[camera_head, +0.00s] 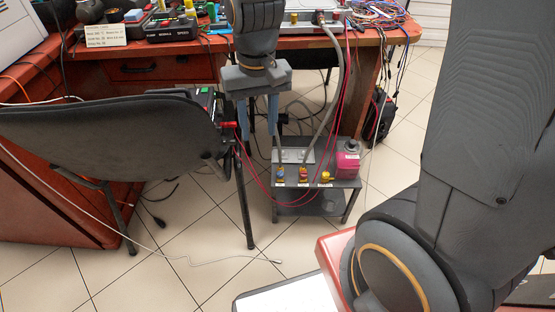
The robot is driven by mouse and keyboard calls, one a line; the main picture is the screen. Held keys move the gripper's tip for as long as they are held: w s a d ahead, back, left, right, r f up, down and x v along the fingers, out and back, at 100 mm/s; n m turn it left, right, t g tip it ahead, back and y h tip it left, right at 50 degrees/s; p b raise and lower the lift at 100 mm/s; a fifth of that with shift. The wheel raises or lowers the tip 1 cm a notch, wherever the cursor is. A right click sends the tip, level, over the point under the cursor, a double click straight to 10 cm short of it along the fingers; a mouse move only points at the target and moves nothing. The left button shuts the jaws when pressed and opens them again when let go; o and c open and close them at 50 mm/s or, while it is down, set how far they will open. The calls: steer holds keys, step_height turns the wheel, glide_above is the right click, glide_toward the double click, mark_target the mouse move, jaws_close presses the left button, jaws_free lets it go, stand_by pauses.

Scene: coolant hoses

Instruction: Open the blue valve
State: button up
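The blue valve (280,172) is the leftmost of three small coloured valves on the front of a low grey stand (291,206), above a small white label. A red valve (303,174) and a yellow valve (326,177) sit to its right. My gripper (259,137) hangs pointing down, above and to the left of the blue valve in the picture. Its two bluish fingers are apart, with nothing visible between them. The gripper appears clear of the valve, but the distance in depth is hard to tell. The exact turn of the blue handle is too small to read.
A pink canister (347,161) stands on the stand's right end. A grey hose (337,80) and thin red cables run down to the stand. A black chair (120,130) is at left, before a cluttered reddish desk (160,68). Tiled floor (200,270) is open in front.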

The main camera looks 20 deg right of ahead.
steer(key=w+d+f+m, duration=0.35)
steer(key=w+f, duration=0.45)
steer(key=f, duration=0.4)
steer(key=m+p, duration=0.1)
glide_above(280, 173)
step_height(280, 173, down, 12)
steer(key=shift+d+f+m, duration=0.1)
steer(key=shift+f+m, duration=0.15)
steer(key=shift+f, duration=0.55)
step_height(280, 173, down, 7)
steer(key=shift+f+b, duration=0.1)
steer(key=shift+b, duration=0.55)
jaws_close()
